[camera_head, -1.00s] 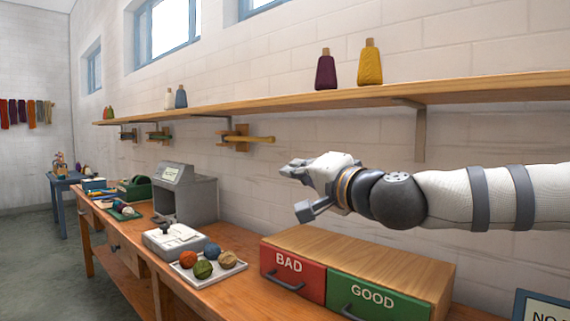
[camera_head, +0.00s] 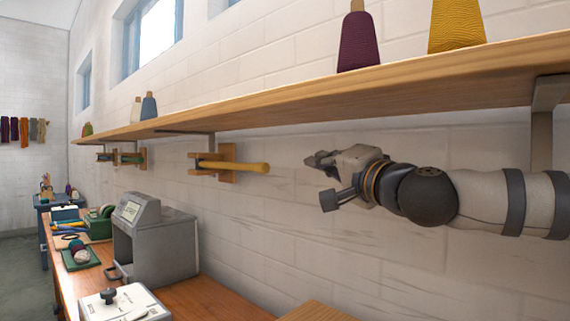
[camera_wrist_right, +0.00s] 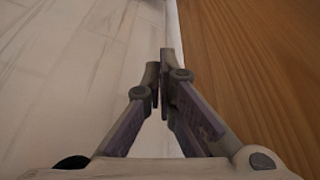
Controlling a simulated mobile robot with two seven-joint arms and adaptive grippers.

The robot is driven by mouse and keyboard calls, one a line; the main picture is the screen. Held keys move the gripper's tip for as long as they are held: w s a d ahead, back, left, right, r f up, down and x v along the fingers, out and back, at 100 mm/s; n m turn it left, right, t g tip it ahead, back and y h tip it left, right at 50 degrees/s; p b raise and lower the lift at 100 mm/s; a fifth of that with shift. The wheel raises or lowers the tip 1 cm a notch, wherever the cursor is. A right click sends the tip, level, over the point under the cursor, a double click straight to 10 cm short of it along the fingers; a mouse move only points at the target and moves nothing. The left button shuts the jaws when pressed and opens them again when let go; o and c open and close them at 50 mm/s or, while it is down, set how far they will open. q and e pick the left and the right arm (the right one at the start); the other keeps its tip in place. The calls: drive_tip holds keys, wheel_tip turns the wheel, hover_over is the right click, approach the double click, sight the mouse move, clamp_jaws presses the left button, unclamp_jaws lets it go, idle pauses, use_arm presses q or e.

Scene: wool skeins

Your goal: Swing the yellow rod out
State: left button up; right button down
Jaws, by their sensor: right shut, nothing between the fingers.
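The yellow rod (camera_head: 232,166) is mounted on a wooden wall bracket (camera_head: 213,163) under the shelf, left of centre in the head view. Its free end points to the right. My right gripper (camera_head: 312,160) is shut and empty, a short way right of the rod's end and apart from it. In the right wrist view its fingers (camera_wrist_right: 160,75) are together with nothing between them, and the rod does not show there. My left gripper is not in view.
The wooden shelf (camera_head: 330,101) runs just above my right gripper, carrying a purple cone (camera_head: 360,42) and a yellow cone (camera_head: 458,27). Other wall brackets (camera_head: 122,158) hang further left. A grey machine (camera_head: 155,240) stands on the bench below. The wall between gripper and rod is clear.

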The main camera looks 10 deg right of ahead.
drive_tip(key=w+a, duration=0.5)
drive_tip(key=w, duration=0.2)
drive_tip(key=shift+w+a, duration=0.15)
drive_tip(key=shift+a, duration=0.25)
drive_tip(key=shift+f, duration=0.1)
idle(0.5)
